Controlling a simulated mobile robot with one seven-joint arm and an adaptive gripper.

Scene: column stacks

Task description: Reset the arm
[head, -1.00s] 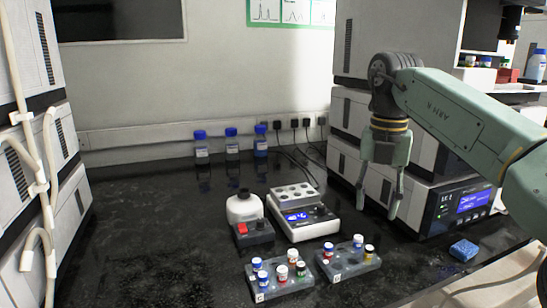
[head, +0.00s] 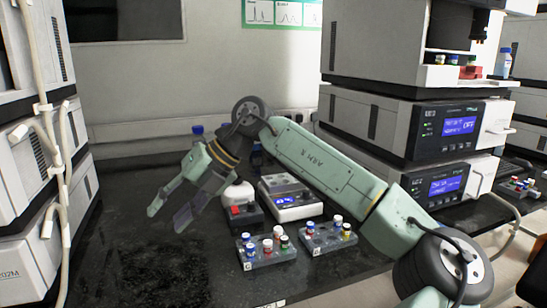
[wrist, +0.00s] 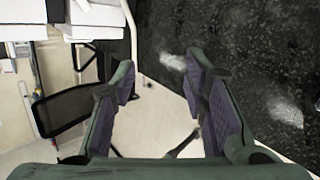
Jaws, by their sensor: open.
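My gripper (head: 172,214) hangs at the end of my green arm, left of the middle in the head view. Its fingers point down and left above the black bench (head: 125,262), and they are spread with nothing between them. In the wrist view my gripper (wrist: 160,85) also shows two parted fingers with purple inner pads. Pale floor and the dark bench edge lie beyond them. My arm reaches across the head view from the lower right and hides part of the bench behind it.
Two vial racks (head: 262,262) (head: 318,247) stand on the bench near a heating block with a lit display (head: 295,211) and a small red-switch device (head: 246,217). White instrument stacks (head: 376,122) rise at right and left (head: 20,150). The bench's front left is clear.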

